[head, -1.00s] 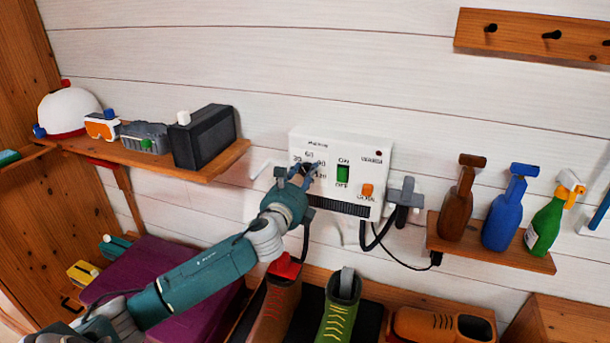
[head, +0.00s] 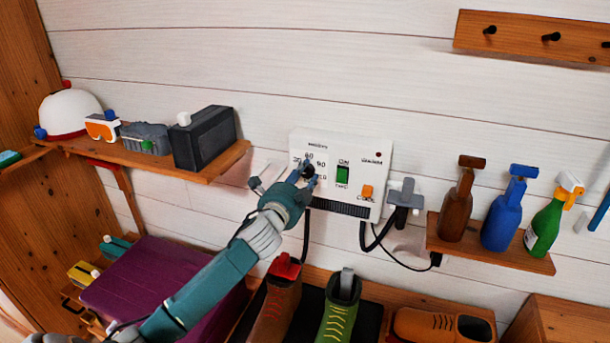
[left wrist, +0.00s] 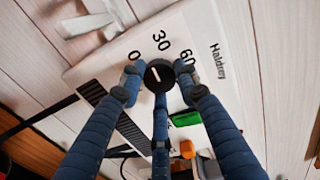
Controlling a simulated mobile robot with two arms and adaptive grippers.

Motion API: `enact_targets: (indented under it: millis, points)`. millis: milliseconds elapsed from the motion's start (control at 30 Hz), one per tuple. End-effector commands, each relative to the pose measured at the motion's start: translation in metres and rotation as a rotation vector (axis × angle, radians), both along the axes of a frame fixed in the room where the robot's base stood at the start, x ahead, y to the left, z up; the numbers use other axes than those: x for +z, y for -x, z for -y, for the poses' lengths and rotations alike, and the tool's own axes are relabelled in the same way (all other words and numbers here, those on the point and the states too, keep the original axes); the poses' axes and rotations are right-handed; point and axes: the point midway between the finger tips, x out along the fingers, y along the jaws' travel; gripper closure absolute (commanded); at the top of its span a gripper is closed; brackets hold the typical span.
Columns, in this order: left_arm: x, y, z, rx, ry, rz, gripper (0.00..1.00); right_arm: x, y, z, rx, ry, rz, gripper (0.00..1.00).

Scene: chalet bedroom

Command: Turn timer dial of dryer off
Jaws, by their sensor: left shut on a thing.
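The white dryer panel (head: 372,150) is on the plank wall in the head view, with a green switch (head: 342,174) and an orange button (head: 367,191). My left gripper (head: 308,172) reaches it from the lower left and hides most of the timer dial. In the left wrist view the round black dial (left wrist: 158,74) with a short white mark sits between the blue fingers of the left gripper (left wrist: 160,84), which are shut on it. The numbers 0, 30 and 60 show around the dial. The white mark tilts towards the 0 side. My right gripper is not in view.
A shelf (head: 225,165) with a helmet, goggles and a black box is left of the panel. A shelf (head: 500,253) with several bottles is at right. A grey holder (head: 403,195) and black cables are beside the panel. Boots (head: 340,310) stand below the arm.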

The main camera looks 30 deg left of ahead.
Motion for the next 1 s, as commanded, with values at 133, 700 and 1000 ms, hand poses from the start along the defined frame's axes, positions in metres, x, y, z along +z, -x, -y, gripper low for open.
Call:
enact_targets:
  millis: [133, 700, 1000]
  points:
    - [0.0034, 0.0001, -0.0039, 0.007, 0.133, 0.036, 0.94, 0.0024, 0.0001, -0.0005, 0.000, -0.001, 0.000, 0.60]
    - [0.0008, 0.0005, -0.0042, 0.007, 0.528, 0.131, 0.94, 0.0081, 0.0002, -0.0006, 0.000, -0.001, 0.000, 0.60]
    - [-0.0005, 0.0005, -0.0036, 0.005, 0.597, 0.146, 0.94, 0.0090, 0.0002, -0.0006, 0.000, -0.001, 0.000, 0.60]
